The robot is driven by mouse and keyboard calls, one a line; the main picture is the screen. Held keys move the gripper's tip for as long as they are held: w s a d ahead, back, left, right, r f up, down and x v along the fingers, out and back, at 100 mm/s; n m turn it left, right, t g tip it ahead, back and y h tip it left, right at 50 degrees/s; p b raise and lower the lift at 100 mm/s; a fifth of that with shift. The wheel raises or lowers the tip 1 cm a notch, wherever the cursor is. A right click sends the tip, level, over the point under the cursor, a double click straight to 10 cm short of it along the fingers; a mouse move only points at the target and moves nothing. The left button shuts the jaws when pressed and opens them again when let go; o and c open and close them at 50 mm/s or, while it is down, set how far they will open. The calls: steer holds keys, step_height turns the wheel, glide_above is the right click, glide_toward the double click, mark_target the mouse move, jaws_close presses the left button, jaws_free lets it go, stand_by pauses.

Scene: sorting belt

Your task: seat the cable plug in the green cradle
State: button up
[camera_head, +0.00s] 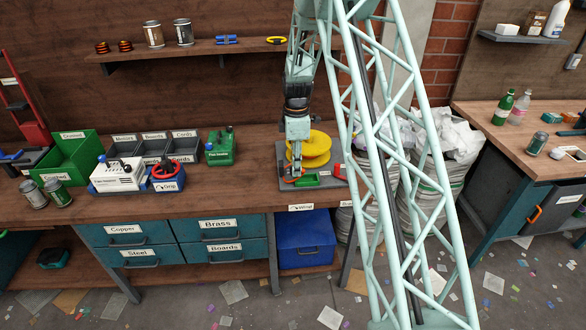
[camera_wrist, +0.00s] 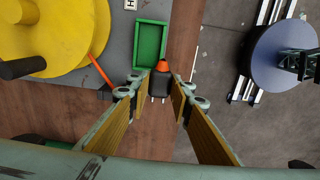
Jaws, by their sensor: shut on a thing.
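My gripper (camera_wrist: 161,88) is shut on the cable plug (camera_wrist: 159,84), a dark plug with an orange sleeve and two prongs. The green cradle (camera_wrist: 137,54) is a rectangular open tray just beyond the fingertips in the wrist view, a little left of the plug. The plug appears outside the cradle, by its near right corner; its height above the board is unclear. In the head view my gripper (camera_head: 291,178) is left of the cradle (camera_head: 309,181), and the plug is hard to make out there.
A yellow cable reel (camera_head: 315,146) stands behind the cradle on a grey board (camera_head: 284,155). An orange cable piece (camera_wrist: 101,71) shows beside the reel. A red item (camera_head: 340,171) is right of the cradle. The bench's front edge is close by.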

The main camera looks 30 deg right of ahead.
steer(key=shift+w+d, duration=0.2)
steer(key=shift+d, duration=1.2)
steer(key=shift+w+d, duration=0.2)
steer(key=shift+d, duration=1.15)
steer(key=shift+f+b, duration=1.2)
steer(key=shift+f, duration=1.9)
steer(key=o, duration=1)
steer(key=shift+r, duration=0.1)
steer(key=shift+r, duration=5.95)
